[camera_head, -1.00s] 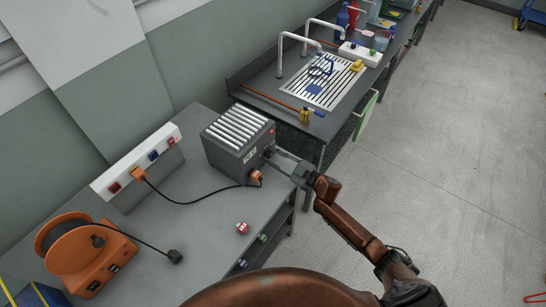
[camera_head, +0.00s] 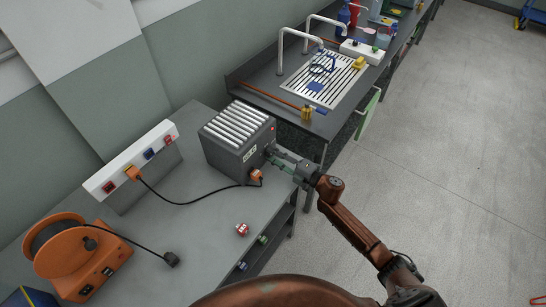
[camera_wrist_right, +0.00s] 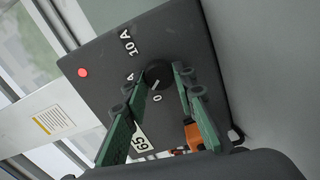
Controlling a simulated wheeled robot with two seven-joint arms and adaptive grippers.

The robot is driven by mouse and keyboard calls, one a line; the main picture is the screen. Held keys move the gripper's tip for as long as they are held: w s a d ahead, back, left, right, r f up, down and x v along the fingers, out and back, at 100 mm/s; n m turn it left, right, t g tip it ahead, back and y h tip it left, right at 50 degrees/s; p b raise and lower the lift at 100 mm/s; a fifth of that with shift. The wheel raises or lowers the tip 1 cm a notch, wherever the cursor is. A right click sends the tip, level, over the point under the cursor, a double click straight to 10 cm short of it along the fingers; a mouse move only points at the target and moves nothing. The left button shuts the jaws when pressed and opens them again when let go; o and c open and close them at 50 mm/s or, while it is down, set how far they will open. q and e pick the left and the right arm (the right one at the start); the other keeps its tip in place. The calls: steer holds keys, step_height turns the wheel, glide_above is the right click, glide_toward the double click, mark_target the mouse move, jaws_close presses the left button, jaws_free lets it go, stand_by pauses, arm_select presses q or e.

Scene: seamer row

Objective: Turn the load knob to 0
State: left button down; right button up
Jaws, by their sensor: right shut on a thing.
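The load box (camera_head: 226,158) is a dark grey block with a white-slatted top, standing at the right end of the grey bench. In the right wrist view its front panel (camera_wrist_right: 185,35) carries a black round knob (camera_wrist_right: 158,74) with a white pointer line. The line points down-left, roughly toward the printed 0 (camera_wrist_right: 157,98); a 10 A mark (camera_wrist_right: 128,42) is farther up. My right gripper (camera_head: 271,155) is at this panel, its green fingers (camera_wrist_right: 160,80) shut on the knob from both sides. The fingers partly hide the panel markings. My left gripper is not seen.
An orange plug (camera_head: 256,177) with a black cable sits in the panel close below my gripper. The cable runs to a white socket strip (camera_head: 132,160). An orange cable reel (camera_head: 75,255) and a small red-white item (camera_head: 242,230) are on the bench (camera_head: 190,240).

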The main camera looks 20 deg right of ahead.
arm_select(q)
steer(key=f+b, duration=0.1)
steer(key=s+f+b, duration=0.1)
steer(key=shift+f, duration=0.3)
arm_select(e)
steer(key=n, duration=0.4)
steer(key=shift+f+n, duration=0.15)
steer(key=shift+n, duration=0.15)
steer(key=o, duration=1.2)
steer(key=shift+c, duration=0.2)
steer(key=v, duration=1.2)
steer(key=shift+d, duration=0.1)
